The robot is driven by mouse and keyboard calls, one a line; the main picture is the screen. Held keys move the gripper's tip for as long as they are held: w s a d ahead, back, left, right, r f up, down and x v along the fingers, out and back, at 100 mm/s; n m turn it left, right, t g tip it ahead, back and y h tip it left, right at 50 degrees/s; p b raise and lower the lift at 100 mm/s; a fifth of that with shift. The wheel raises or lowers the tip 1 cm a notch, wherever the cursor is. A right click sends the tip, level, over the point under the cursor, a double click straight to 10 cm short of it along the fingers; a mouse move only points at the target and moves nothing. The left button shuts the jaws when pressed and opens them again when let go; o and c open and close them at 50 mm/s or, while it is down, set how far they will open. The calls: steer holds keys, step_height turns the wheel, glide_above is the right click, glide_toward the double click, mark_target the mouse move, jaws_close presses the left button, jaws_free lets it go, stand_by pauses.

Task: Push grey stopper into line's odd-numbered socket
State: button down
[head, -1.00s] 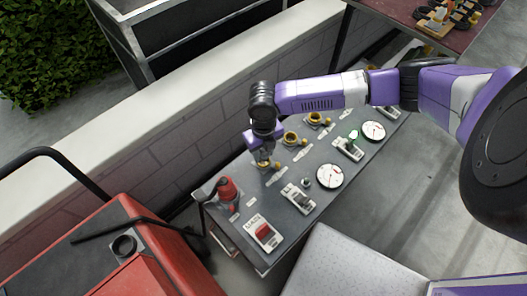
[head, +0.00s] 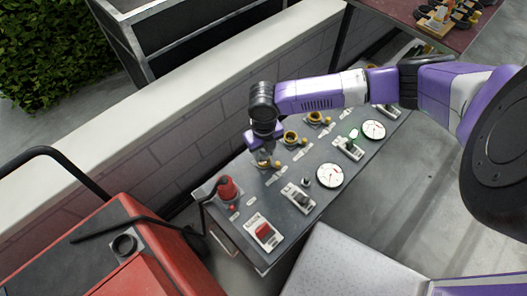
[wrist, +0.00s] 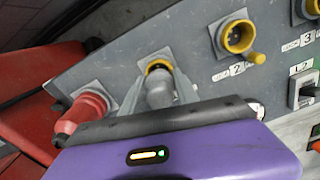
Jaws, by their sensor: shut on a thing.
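In the wrist view my gripper (wrist: 158,92) is shut on the grey stopper (wrist: 160,86), with one finger on each side. The stopper's far end is at a yellow-ringed socket (wrist: 157,65) on the grey panel; how deep it sits I cannot tell. That socket's label is hidden. Another yellow-ringed socket (wrist: 238,37) stands empty to the right, with a label reading 2, and a third (wrist: 309,8) has a label reading 3. In the head view my gripper (head: 263,159) is at the panel's nearest socket in the row, and the stopper is mostly hidden.
A red plug (wrist: 82,112) sits on the panel left of my gripper. The panel (head: 272,205) also carries switches, a red rocker (head: 264,231), round gauges (head: 329,174) and a green lamp (head: 353,134). A low wall (head: 190,135) runs behind it.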

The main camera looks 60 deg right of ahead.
steer(key=shift+f+b, duration=0.5)
steer(key=shift+f, duration=0.3)
steer(key=c, duration=0.8)
jaws_free()
steer(key=shift+c, duration=0.2)
steer(key=shift+s+d, duration=0.1)
steer(key=shift+c, duration=0.6)
steer(key=shift+o, duration=0.7)
steer(key=shift+s+d, duration=0.1)
steer(key=shift+w+a+r+p, duration=0.1)
steer(key=shift+r+p, duration=1)
steer(key=shift+r, duration=0.2)
steer(key=shift+w+a+r+p, duration=0.1)
steer(key=shift+r+p, duration=1)
steer(key=shift+r, duration=0.2)
steer(key=shift+s+f, duration=0.1)
steer(key=shift+s, duration=0.05)
